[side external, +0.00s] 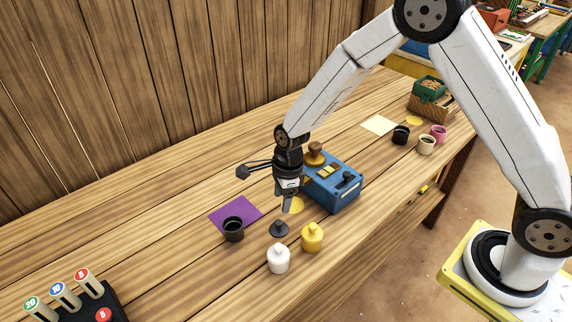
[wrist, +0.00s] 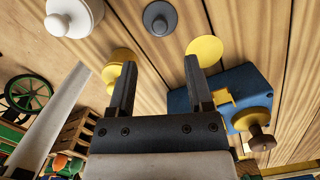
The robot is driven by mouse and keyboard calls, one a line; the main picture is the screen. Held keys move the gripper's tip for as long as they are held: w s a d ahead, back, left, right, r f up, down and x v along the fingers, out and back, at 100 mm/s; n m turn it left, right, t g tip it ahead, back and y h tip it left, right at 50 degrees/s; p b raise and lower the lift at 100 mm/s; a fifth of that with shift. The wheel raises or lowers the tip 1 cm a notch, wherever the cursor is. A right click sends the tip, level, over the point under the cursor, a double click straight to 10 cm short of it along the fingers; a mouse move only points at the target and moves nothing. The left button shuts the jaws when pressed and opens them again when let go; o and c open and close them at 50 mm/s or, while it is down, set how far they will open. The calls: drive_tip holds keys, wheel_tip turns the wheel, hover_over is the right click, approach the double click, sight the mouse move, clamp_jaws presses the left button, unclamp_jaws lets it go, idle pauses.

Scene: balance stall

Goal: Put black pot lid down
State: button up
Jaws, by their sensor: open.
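The black pot lid (side external: 279,229), dark grey with a small knob, lies on the wooden table; it also shows at the top of the wrist view (wrist: 160,18). My gripper (side external: 287,209) is above and just behind the lid, pointing down, apart from it. In the wrist view my gripper (wrist: 160,63) has its two fingers spread, with bare wood between them. A black pot (side external: 233,230) stands open on a purple mat (side external: 250,205) to the left of the lid.
A white lidded pot (side external: 278,260) and a yellow lidded pot (side external: 312,238) stand close in front of the lid. A yellow disc (wrist: 205,50) and a blue box (side external: 345,190) are behind it. Cups, including a pink cup (side external: 439,132), stand farther right. Bare table lies left of the mat.

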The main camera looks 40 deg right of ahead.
drive_tip(key=shift+s+d+r, duration=0.1)
drive_tip(key=shift+d+r, duration=0.1)
drive_tip(key=shift+r, duration=1.3)
drive_tip(key=s+d+r+n+t, duration=0.1)
drive_tip(key=s+d+r+n, duration=0.3)
drive_tip(key=s+n, duration=0.3)
drive_tip(key=s+d+r+n+t+h, duration=0.1)
drive_tip(key=s+d+r+n, duration=0.3)
drive_tip(key=n, duration=1.1)
drive_tip(key=s+d, duration=0.2)
drive_tip(key=s, duration=0.2)
drive_tip(key=shift+s, duration=0.15)
